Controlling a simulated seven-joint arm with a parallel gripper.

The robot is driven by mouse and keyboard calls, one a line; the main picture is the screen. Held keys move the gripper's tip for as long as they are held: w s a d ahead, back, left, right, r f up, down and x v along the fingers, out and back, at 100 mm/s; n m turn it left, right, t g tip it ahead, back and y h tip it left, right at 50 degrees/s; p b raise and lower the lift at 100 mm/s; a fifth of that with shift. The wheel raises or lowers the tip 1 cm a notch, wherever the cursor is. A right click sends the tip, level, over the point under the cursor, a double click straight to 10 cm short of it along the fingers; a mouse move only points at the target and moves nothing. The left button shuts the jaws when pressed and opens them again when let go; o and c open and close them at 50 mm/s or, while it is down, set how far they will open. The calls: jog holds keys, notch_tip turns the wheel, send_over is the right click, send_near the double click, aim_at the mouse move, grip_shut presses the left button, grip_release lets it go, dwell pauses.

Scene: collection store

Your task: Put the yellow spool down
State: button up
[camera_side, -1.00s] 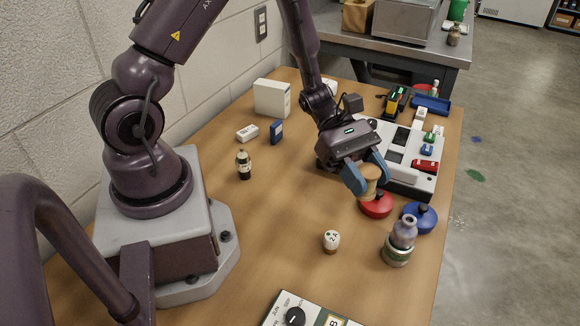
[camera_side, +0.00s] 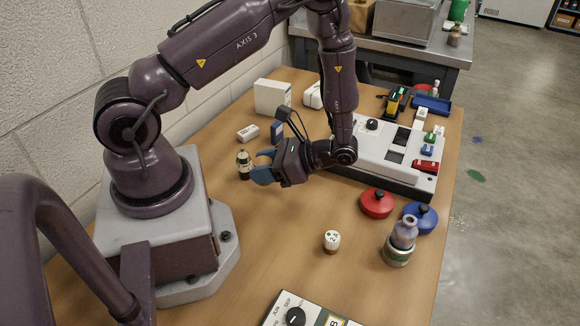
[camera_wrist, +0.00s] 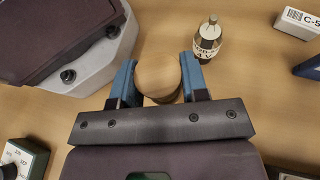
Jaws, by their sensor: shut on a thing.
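My gripper (camera_wrist: 159,82) is shut on a tan, wood-coloured spool (camera_wrist: 157,75). In the wrist view its round end sits between the two blue fingers; most of its body is hidden. No clearly yellow spool shows. In the side view my gripper (camera_side: 263,166) is tilted to the left over the middle-left of the wooden table (camera_side: 290,225), and the spool is hard to make out there. Its height above the table is unclear. A small dark bottle with a pale label (camera_side: 244,165) stands close to the fingertips; it also shows in the wrist view (camera_wrist: 206,40), beyond the right finger.
A white box (camera_side: 272,97), a small labelled box (camera_side: 248,133) and a blue box (camera_side: 278,131) stand behind.

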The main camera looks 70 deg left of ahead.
jog(key=w+a+m+t+y, duration=0.1)
jog(key=a+m+t+y, duration=0.1)
jog(key=m, duration=0.1)
jog(key=w+a+m+t+y, duration=0.1)
jog(key=a+y, duration=0.1)
jog(key=shift+w+a+r, duration=0.1)
jog(key=shift+w+r, duration=0.1)
jog(key=shift+w, duration=0.1)
jog(key=w+a+r+m+t+y, duration=0.2)
jog(key=w+a+m+t+y, duration=0.15)
jog(key=w+m+t, duration=0.25)
jog(key=shift+h, duration=0.25)
jog(key=shift+s+a+f, duration=0.1)
jog(key=shift+a+f, duration=0.05)
jog(key=shift+f, duration=1.8)
jog(key=shift+a+f, duration=0.15)
jog(key=shift+f, duration=1.8)
jog(key=shift+f, duration=0.1)
jog(key=o, duration=0.9)
